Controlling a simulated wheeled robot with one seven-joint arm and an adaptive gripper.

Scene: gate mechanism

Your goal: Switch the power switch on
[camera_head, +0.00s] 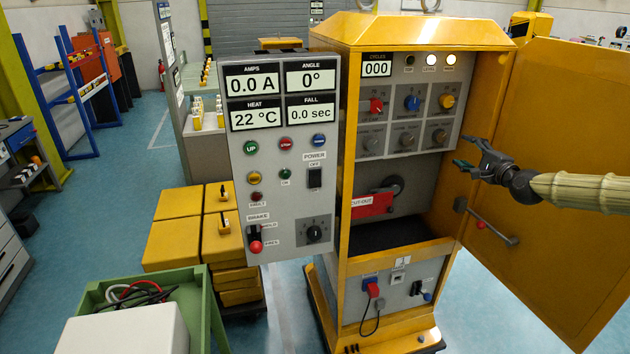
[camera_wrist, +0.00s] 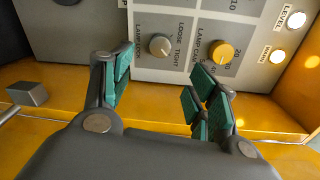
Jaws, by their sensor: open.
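The power switch (camera_head: 315,178) is a black rocker on the grey control panel (camera_head: 285,205), under a POWER label with OFF above it and ON below. I cannot tell its position from its shape; the AMPS display reads 0.0 A. My gripper (camera_head: 465,166) is at the right, in front of the open yellow cabinet, well apart from the switch. Its green-padded fingers are open and empty. In the wrist view, my gripper (camera_wrist: 160,95) faces the cabinet's inner panel, with a grey knob (camera_wrist: 160,46) and a yellow knob (camera_wrist: 222,52) beyond the fingers. The switch is not in that view.
The open yellow cabinet (camera_head: 350,150) stands right of the control panel, its door (camera_head: 560,150) swung out to the right. A red brake lever (camera_head: 255,243) and a black knob (camera_head: 314,234) sit below the switch. A green cart (camera_head: 195,290) stands at the front left.

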